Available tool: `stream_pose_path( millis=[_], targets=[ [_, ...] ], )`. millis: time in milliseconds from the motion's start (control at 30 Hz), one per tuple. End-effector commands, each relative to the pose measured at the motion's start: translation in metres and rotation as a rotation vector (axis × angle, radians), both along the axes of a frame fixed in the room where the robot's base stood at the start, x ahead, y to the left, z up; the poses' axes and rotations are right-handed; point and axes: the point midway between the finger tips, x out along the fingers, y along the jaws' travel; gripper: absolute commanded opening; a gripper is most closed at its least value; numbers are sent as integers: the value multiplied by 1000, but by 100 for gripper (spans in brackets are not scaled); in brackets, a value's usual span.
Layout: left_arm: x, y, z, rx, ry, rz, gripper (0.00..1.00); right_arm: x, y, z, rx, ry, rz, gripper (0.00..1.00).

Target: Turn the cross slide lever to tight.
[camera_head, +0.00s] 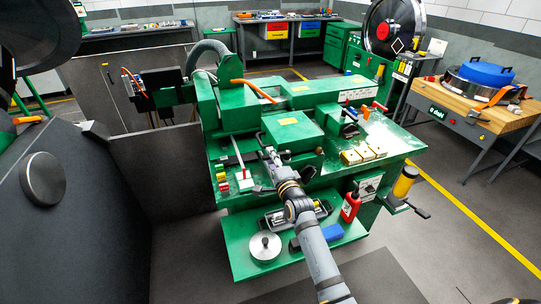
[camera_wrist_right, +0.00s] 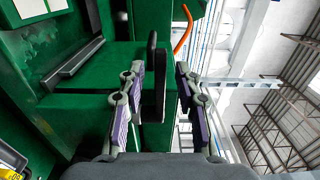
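My right gripper (camera_head: 270,160) reaches in from the bottom to the front of the green machine (camera_head: 292,128). In the right wrist view the gripper (camera_wrist_right: 158,92) is open, with its purple-padded fingers apart. An upright black lever (camera_wrist_right: 153,65) stands between the fingers, nearer the left one, with a gap visible on its right. I cannot tell whether the left finger touches it. In the head view the dark lever (camera_head: 259,138) shows just beyond the fingertips, small and partly hidden. Its tight marking is not readable. My left gripper is not in view.
Orange-handled levers (camera_head: 254,91) rise from the machine. A lower green shelf (camera_head: 240,262) holds a round metal part (camera_head: 265,246), a tray and a red bottle (camera_head: 350,207). A wooden-topped bench (camera_head: 480,105) stands right. Dark panels close off the left side.

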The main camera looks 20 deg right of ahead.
Motion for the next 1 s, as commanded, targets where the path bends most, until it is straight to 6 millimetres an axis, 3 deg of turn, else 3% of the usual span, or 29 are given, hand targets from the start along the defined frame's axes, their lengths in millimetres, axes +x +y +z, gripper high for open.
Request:
stream_pose_path(
  millis=[133, 400, 667, 1000],
  targets=[
    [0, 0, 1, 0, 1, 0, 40, 12, 0, 0, -1, 0, 0, 34],
    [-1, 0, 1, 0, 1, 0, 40, 13, 0, 0, -1, 0, 0, 34],
    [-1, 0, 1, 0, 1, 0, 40, 13, 0, 0, -1, 0, 0, 0],
    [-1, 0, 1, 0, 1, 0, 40, 13, 0, -1, -1, 1, 0, 0]
  ],
)
